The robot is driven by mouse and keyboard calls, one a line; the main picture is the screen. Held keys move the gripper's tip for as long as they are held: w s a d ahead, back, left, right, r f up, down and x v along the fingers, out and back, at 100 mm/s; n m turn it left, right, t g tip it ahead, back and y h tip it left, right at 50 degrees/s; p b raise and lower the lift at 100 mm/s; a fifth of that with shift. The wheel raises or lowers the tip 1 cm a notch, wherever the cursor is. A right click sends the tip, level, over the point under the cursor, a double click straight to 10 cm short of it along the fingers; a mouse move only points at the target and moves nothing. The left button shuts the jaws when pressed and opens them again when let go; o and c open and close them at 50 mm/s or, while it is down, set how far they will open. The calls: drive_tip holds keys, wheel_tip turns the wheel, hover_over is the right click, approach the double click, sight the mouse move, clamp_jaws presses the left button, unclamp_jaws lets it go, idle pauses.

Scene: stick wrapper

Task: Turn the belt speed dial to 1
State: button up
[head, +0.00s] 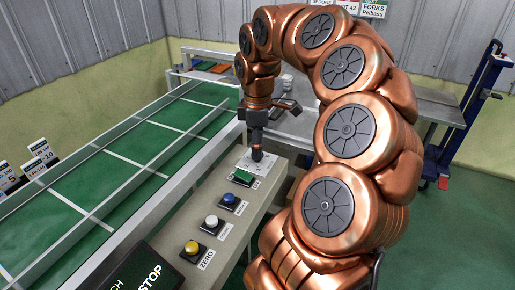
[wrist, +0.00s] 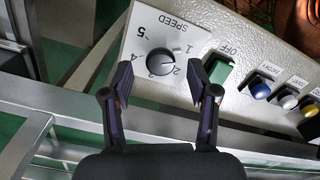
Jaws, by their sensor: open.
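The belt speed dial (wrist: 160,62) is a dark grey round knob on a white plate marked SPEED, with numbers from 1 to 5 around it. Its pointer is small in the wrist view and seems to face the 2, but I cannot be sure. My gripper (wrist: 160,83) is open, with one finger to the left of the dial and one to the right, and nothing between them is gripped. In the head view, my gripper (head: 257,153) is low over the far end of the control panel and hides most of the dial.
A green OFF button (wrist: 220,72) sits close to the right finger. Blue (wrist: 260,88), white (wrist: 288,101) and yellow (head: 192,247) buttons follow along the panel. The green conveyor belt (head: 130,170) with metal rails runs alongside on the left.

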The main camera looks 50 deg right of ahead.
wheel_tip(320, 180, up, 10)
drive_tip(key=shift+r, duration=0.15)
idle(0.4)
idle(0.8)
